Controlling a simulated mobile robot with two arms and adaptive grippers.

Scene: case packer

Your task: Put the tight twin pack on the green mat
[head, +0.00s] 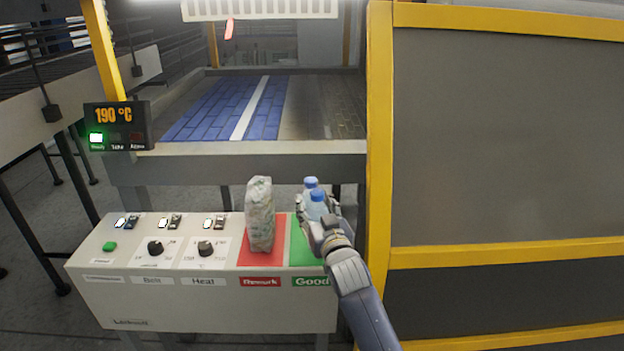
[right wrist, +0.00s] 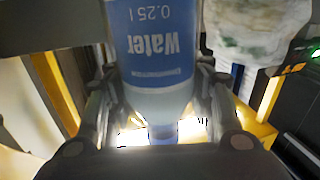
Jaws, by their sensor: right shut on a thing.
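In the right wrist view one bottle (right wrist: 155,45) with a blue "Water 0.25 l" label sits between the fingers (right wrist: 160,110). My left gripper is not in view.
A crumpled, cloudy wrapped pack (head: 260,215) stands upright on the red mat (head: 262,258) marked "Rework", just left of the green mat. Knobs and switches fill the console (head: 205,300) further left. A yellow post (head: 379,150) and grey panel (head: 500,140) stand close on the right.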

